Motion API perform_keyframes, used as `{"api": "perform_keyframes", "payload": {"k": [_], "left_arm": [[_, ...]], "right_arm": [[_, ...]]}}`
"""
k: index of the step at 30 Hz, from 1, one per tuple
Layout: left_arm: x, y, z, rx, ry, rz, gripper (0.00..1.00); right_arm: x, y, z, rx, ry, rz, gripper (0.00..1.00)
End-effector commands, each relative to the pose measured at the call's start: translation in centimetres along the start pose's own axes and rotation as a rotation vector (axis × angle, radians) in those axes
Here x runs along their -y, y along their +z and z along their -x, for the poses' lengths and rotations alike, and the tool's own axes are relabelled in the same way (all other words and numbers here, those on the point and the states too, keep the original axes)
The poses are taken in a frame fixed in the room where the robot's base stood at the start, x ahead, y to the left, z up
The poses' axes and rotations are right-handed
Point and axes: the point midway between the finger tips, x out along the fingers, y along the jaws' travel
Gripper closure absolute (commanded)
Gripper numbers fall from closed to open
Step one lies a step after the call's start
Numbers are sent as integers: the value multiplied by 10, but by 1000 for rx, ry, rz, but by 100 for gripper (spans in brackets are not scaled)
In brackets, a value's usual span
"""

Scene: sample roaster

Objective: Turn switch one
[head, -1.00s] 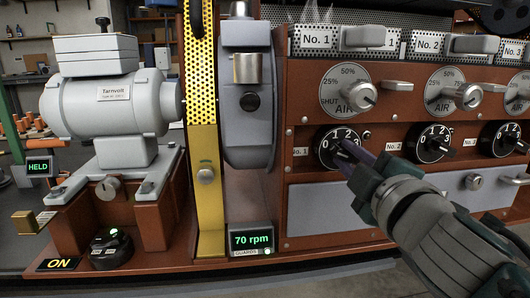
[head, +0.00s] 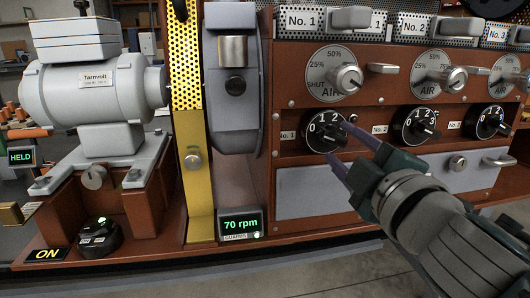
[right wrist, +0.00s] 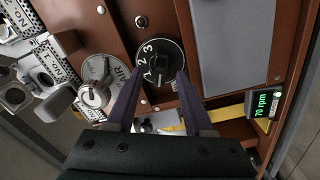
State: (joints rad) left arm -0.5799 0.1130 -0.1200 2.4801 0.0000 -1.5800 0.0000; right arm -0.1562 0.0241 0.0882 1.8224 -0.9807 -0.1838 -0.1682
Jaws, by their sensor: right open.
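Switch one (head: 328,131) is a black round dial marked 0 1 2 3 on the red-brown panel, beside a No. 1 label. It also shows in the right wrist view (right wrist: 158,62). My right gripper (head: 339,144) is open in front of it, one finger toward the dial's upper right and the other toward its lower edge. In the right wrist view the open fingers (right wrist: 158,82) point at the dial, with nothing held between them. I cannot tell for certain which number the knob points to. My left gripper is not in view.
An AIR dial (head: 335,76) with a metal knob sits just above switch one. Similar switches, one being No. 2 (head: 416,123), continue to the right. A grey plate (head: 310,194) lies below. A 70 rpm display (head: 240,223) and a grey motor (head: 90,88) stand left.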

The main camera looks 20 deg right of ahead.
Motion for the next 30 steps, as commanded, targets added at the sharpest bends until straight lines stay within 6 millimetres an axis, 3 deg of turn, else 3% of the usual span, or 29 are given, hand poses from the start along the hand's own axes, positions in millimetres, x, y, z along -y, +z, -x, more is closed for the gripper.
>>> {"api": "perform_keyframes", "payload": {"k": [6,12,30], "left_arm": [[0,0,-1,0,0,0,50],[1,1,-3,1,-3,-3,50],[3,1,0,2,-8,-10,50]], "right_arm": [[1,0,43,2,-2,-2,48],[1,0,65,1,-1,-1,48],[-4,-1,69,6,-1,-7,48]]}}
